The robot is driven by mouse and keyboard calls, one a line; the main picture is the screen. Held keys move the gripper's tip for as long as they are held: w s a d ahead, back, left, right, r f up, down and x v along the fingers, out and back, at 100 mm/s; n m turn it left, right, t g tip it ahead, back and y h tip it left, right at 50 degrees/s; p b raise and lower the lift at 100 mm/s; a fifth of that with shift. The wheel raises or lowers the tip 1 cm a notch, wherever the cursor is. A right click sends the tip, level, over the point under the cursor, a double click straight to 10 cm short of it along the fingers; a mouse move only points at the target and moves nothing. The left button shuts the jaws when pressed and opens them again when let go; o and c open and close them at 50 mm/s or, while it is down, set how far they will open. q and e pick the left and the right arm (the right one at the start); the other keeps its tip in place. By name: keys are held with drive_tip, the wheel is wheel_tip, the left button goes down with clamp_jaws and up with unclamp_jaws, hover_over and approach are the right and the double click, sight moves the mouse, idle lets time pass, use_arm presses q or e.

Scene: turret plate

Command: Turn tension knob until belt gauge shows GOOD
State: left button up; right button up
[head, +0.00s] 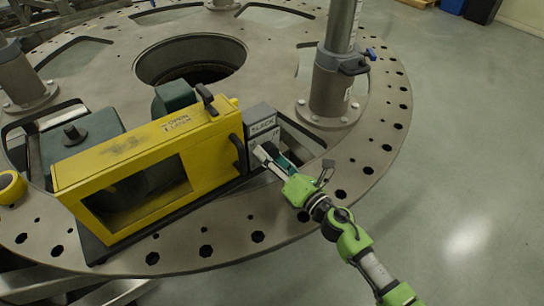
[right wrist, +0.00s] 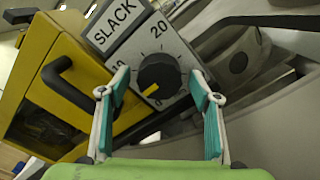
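The black tension knob (right wrist: 158,76) is on a grey dial box (right wrist: 180,50) with printed numbers. Its yellow pointer mark points down and slightly left. The belt gauge (right wrist: 115,24) above it reads SLACK; it also shows in the head view (head: 263,126). My right gripper (right wrist: 158,90) is open, with a teal-padded finger on each side of the knob in the picture. I cannot tell whether either finger touches it. In the head view my right gripper (head: 268,154) is at the front of the box and hides the knob. My left gripper is not in view.
A yellow machine guard (head: 150,150) with a black handle stands left of the box. A grey post (head: 335,85) rises at the right behind it. All stand on the round turret plate (head: 240,230), which has holes and cut-outs. Open floor (head: 460,150) lies to the right.

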drive_tip(key=v, duration=1.2)
idle(0.5)
